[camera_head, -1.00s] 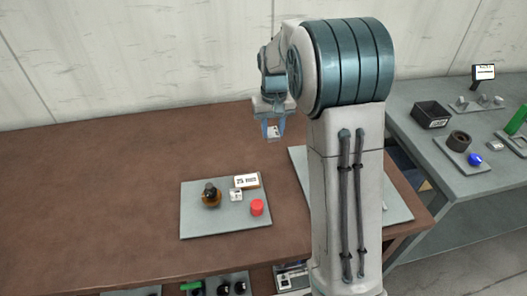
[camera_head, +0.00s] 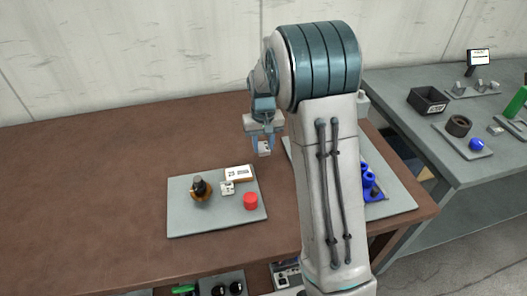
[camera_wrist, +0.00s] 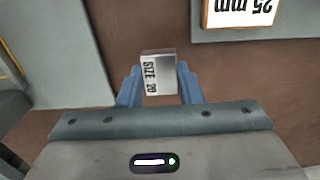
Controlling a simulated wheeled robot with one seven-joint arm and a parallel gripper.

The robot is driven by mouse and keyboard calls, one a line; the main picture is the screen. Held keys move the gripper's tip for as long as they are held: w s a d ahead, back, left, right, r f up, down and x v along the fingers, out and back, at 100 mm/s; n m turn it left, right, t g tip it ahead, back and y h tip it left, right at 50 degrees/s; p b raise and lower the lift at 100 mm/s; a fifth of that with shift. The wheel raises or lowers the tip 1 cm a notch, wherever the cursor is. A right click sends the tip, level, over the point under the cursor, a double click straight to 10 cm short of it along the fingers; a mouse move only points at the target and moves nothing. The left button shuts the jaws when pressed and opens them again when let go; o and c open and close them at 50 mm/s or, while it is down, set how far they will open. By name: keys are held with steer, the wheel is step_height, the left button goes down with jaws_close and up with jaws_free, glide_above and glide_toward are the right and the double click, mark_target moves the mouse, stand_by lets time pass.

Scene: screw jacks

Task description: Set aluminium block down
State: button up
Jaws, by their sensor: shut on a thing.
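The aluminium block (camera_wrist: 157,77) is a small silver block with "SIZE 20" printed on it, held between the two blue fingers of my gripper (camera_wrist: 158,90) in the wrist view. In the head view my gripper (camera_head: 264,143) is shut on the block (camera_head: 264,149), above the brown table between two grey plates.
The right grey plate (camera_head: 398,204) is partly hidden behind my arm and bears blue parts (camera_head: 368,180). A grey side table (camera_head: 465,165) at right holds a black bin (camera_head: 428,101) and several parts. The brown table (camera_head: 90,180) is clear at left.

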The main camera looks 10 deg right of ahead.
mark_target(263, 147)
steer(key=shift+f, duration=1.9)
steer(key=shift+f, duration=0.2)
steer(key=o, duration=1)
steer(key=shift+r, duration=0.15)
